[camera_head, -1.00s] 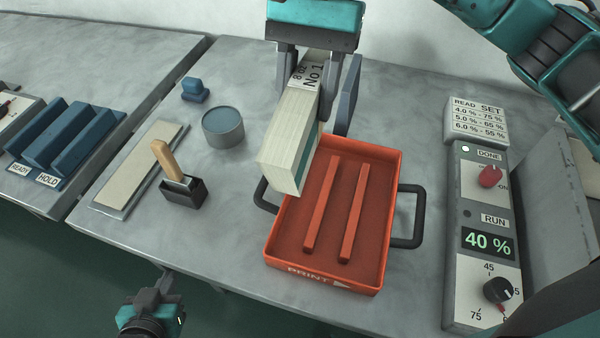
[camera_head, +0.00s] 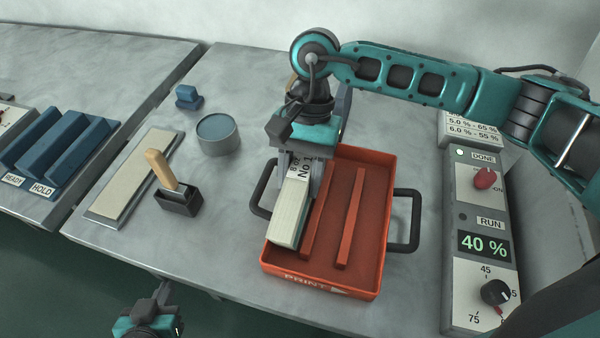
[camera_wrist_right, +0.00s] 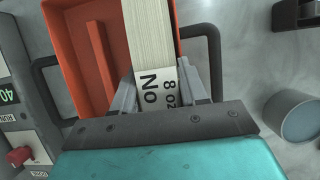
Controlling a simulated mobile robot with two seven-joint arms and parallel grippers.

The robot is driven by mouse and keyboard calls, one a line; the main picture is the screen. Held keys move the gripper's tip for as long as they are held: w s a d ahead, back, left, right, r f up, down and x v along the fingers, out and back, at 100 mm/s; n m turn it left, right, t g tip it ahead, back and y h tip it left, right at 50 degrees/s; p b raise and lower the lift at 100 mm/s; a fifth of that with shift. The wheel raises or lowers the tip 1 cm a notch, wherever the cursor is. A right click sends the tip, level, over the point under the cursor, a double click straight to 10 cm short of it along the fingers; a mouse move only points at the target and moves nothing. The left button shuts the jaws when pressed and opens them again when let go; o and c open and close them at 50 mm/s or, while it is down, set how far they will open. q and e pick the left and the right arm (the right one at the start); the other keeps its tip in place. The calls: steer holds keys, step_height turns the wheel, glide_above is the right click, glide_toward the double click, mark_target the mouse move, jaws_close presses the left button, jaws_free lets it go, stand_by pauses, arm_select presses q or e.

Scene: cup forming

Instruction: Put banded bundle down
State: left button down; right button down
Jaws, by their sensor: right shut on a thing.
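The bundle is in the left part of the orange tray (camera_head: 376,240), between the left wall and the left raised rib (camera_head: 320,215). I cannot tell whether it touches the tray floor. My left gripper (camera_head: 163,290) is at the bottom left, away from the tray; its jaws are too small to read.
Left of the tray are a wooden-handled tool in a dark holder (camera_head: 178,200), a flat pale board (camera_head: 130,185), a round grey tin (camera_head: 218,135) and a small blue block (camera_head: 188,97). A control panel (camera_head: 482,240) reading 40 % stands right. The tray has dark side handles (camera_head: 404,222).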

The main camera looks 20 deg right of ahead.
steer(key=shift+f, duration=0.15)
steer(key=c, duration=0.6)
jaws_free()
steer(key=v, duration=1.2)
steer(key=shift+a+b, duration=0.1)
steer(key=shift+b, duration=0.3)
